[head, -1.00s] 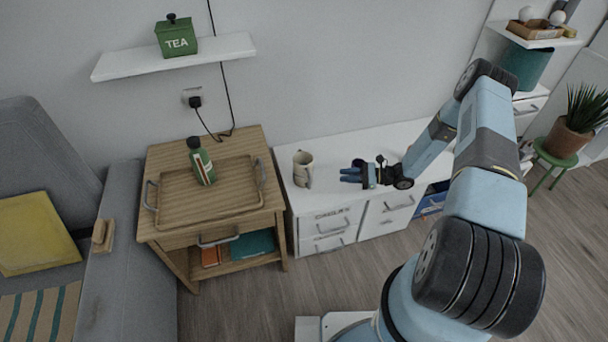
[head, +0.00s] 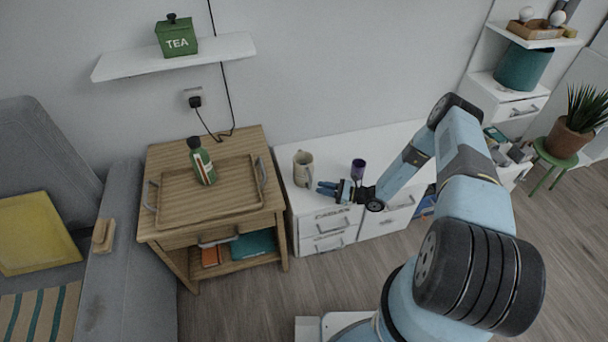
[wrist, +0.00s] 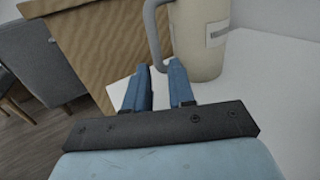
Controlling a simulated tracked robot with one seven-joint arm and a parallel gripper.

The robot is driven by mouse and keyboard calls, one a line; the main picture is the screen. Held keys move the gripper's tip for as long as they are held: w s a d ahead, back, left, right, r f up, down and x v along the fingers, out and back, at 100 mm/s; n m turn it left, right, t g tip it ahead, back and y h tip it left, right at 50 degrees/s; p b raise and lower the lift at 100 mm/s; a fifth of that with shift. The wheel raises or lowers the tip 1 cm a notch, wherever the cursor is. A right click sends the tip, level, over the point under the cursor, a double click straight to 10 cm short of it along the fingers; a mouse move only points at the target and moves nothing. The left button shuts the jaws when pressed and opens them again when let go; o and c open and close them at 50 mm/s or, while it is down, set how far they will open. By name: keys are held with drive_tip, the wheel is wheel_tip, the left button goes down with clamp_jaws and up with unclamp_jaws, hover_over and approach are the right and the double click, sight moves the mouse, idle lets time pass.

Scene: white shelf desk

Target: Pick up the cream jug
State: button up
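The cream jug (head: 303,165) stands upright on the left part of the white desk top. In the wrist view the jug (wrist: 204,45) is close, at top centre, with its grey handle (wrist: 152,30) on its left side. My gripper (head: 321,189) is just right of and in front of the jug in the head view. In the wrist view my gripper (wrist: 159,65) has its two blue fingers apart, with the lower end of the handle showing between or just beyond the tips. I cannot tell whether they touch. The gripper holds nothing.
A dark purple cup (head: 358,168) stands on the white desk (head: 385,150) behind my gripper. To the left is a wooden side table (head: 160,215) carrying a tray (head: 175,220) with a green bottle (head: 202,162). The back of the desk top is clear.

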sight(310, 187)
drive_tip(key=shift+x, duration=3)
drive_tip(key=shift+f, duration=0.2)
drive_tip(key=shift+c, duration=0.3)
clamp_jaws()
